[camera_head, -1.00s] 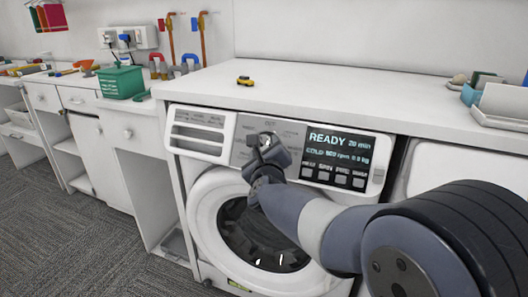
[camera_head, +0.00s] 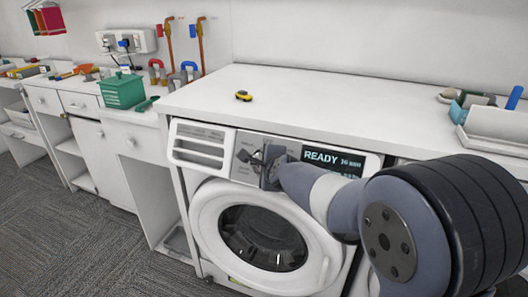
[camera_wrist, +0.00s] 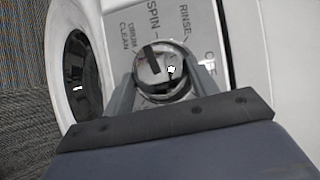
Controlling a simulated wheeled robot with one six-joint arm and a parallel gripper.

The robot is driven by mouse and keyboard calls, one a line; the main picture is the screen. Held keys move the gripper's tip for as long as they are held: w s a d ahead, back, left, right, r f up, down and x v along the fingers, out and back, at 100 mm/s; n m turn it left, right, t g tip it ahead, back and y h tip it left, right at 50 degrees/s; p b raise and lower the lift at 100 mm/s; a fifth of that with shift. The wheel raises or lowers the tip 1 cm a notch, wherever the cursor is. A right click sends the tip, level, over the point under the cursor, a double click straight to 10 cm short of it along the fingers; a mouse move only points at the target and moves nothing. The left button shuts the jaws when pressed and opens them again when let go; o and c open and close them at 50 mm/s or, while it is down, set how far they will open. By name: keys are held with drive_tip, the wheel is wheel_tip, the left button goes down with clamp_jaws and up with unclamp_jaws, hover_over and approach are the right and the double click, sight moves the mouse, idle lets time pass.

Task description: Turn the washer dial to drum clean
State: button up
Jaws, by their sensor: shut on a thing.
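The washer (camera_head: 265,235) stands under the white counter, with its round door shut. Its dial (camera_wrist: 152,66) is a grey knob with a dark pointer bar, seen close up in the wrist view. My gripper (camera_wrist: 165,82) has a finger on each side of the dial and is shut on it. In the wrist view the printed words DRUM CLEAN, SPIN, RINSE and OFF lie around the dial; the dark bar points up and left, near SPIN and DRUM CLEAN. In the head view my gripper (camera_head: 270,160) hides most of the dial. The display (camera_head: 333,160) reads READY, partly covered by my arm.
A small yellow toy car (camera_head: 243,96) sits on the white counter (camera_head: 300,100). A green box (camera_head: 123,91) stands on the lower bench at left. A white tray (camera_head: 495,127) is at the right. Carpeted floor is open at the lower left.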

drive_tip(key=shift+w+r+n+g+p, duration=0.1)
drive_tip(key=shift+r+n+g+p, duration=0.4)
drive_tip(key=shift+p, duration=1.35)
drive_tip(key=shift+r+n+g+p, duration=0.1)
drive_tip(key=shift+n+g+p, duration=0.4)
drive_tip(key=shift+p, duration=1.35)
drive_tip(key=n+p, duration=0.1)
drive_tip(key=p, duration=0.5)
drive_tip(key=shift+n+h, duration=0.4)
drive_tip(key=shift+w+g+p, duration=0.1)
drive_tip(key=shift+g+p, duration=0.2)
drive_tip(key=shift+p, duration=0.5)
drive_tip(key=n+p, duration=0.1)
drive_tip(key=p, duration=0.2)
drive_tip(key=shift+a, duration=0.1)
drive_tip(key=shift+f+g+p, duration=0.25)
drive_tip(key=shift+g+p, duration=0.05)
drive_tip(key=shift+p, duration=0.6)
drive_tip(key=o, duration=1)
